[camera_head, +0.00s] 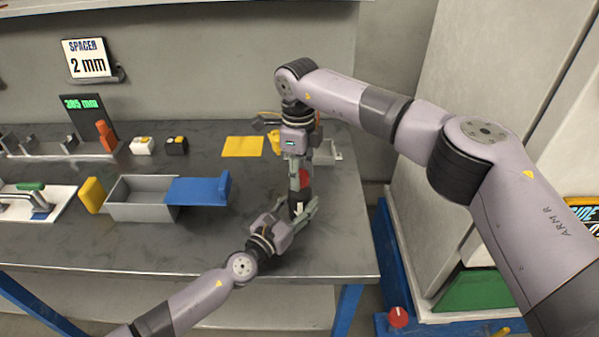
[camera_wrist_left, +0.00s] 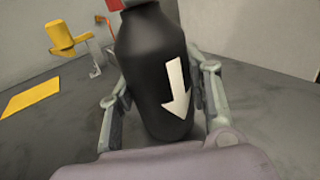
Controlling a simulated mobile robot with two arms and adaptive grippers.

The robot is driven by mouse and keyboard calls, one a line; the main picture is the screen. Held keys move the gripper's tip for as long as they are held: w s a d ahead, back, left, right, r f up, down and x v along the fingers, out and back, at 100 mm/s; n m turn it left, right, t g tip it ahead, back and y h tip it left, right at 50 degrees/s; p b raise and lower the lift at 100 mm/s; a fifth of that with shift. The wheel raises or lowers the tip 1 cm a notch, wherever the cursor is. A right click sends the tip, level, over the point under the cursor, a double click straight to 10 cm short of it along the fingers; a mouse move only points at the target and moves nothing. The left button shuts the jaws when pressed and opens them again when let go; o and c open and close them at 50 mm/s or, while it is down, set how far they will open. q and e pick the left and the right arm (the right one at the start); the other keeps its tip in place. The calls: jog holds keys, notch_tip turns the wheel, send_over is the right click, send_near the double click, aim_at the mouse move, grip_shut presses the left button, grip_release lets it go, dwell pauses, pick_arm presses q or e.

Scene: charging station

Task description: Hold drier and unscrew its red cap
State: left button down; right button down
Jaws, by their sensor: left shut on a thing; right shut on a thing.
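The drier is a black bottle-shaped body (camera_wrist_left: 152,75) with a white arrow on its side, in the left wrist view. It stands roughly upright on the table, tilted a little in that view. My left gripper (camera_head: 297,213) is shut on the drier body, one finger on each side. The red cap (camera_head: 304,179) is at the drier's top, and a bit of it shows at the top edge of the left wrist view (camera_wrist_left: 113,4). My right gripper (camera_head: 299,178) comes from above and is shut on the red cap, hiding part of it.
A yellow mat (camera_head: 242,146) lies behind and left. A grey bin (camera_head: 143,211) with a blue piece (camera_head: 199,190) is to the left. A grey tray (camera_head: 327,156) sits behind my right gripper. The front left tabletop (camera_head: 130,250) is clear.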

jog(key=n, duration=0.7)
jog(key=shift+n, duration=0.4)
jog(key=n, duration=0.3)
jog(key=shift+n, duration=0.4)
pick_arm(q)
jog(key=shift+f, duration=0.1)
pick_arm(e)
jog(key=n, duration=0.4)
jog(key=shift+r, duration=0.25)
jog(key=shift+r, duration=0.9)
